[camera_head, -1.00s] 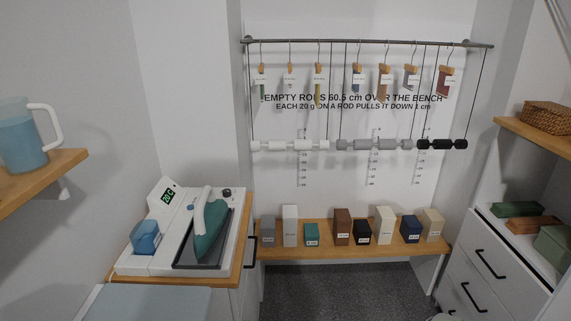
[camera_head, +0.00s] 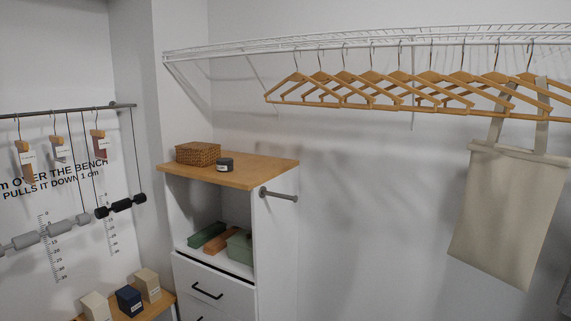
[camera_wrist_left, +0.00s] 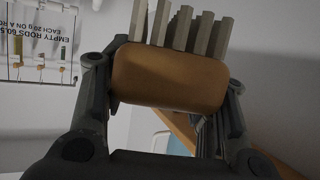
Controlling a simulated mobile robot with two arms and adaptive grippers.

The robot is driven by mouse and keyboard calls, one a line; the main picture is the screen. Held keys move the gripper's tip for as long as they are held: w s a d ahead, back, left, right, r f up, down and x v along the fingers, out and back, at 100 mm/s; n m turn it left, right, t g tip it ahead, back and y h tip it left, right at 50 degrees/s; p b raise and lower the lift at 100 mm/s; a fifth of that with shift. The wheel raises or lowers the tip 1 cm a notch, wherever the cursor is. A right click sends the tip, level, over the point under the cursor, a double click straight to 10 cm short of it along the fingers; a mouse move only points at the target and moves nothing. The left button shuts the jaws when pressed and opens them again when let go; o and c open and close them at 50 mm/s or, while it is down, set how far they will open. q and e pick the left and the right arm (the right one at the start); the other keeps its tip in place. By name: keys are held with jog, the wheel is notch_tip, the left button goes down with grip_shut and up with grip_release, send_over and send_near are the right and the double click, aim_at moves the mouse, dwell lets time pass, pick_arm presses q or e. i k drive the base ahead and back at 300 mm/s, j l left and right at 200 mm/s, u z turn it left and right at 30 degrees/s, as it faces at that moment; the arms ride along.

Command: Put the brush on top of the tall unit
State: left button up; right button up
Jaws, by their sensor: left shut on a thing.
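The brush (camera_wrist_left: 168,80) shows large in the left wrist view, with a brown wooden body and thick pale grey bristles pointing up in the picture. My left gripper (camera_wrist_left: 174,92) is shut on its wooden body, one finger on each side. The tall unit (camera_head: 228,172) stands left of centre in the head view, white with a wooden top, an open shelf and drawers below. Neither gripper shows in the head view, and my right gripper is in no frame.
Hangers (camera_head: 400,85) and a beige bag (camera_head: 508,215) hang at the right.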

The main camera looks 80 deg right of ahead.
aim_at(256, 171)
jog(key=z, duration=2.15)
jog(key=i+z, duration=0.15)
jog(key=z, duration=0.7)
jog(key=i+j+z, duration=0.1)
jog(key=z, duration=0.3)
